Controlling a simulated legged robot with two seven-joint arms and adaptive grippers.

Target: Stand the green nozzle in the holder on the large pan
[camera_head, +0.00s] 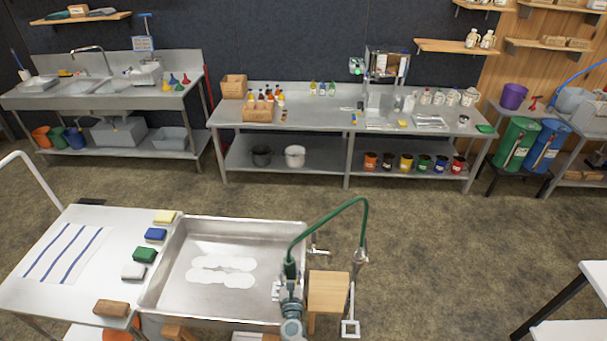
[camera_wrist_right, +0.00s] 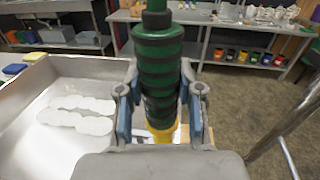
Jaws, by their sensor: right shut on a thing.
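The green nozzle (camera_head: 290,269) is upright at the right side of the large pan (camera_head: 172,262). In the right wrist view the nozzle (camera_wrist_right: 160,65) has dark bands and a yellow tip (camera_wrist_right: 163,132) pointing down. My right gripper (camera_head: 290,290) is shut around its body; the fingers (camera_wrist_right: 160,100) press on both sides. A green hose (camera_head: 335,207) arches from its top to a metal post. A small metal fitting (camera_head: 316,244) sits at the pan's right rim; I cannot tell whether it is the holder. My left gripper is not in view.
A wooden block or stool (camera_head: 328,291) stands right of the pan, beside the metal post (camera_head: 360,257). Several sponges lie on the white table (camera_head: 45,285) to the left. White patches (camera_head: 222,270) lie in the pan. The floor behind the pan is clear.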

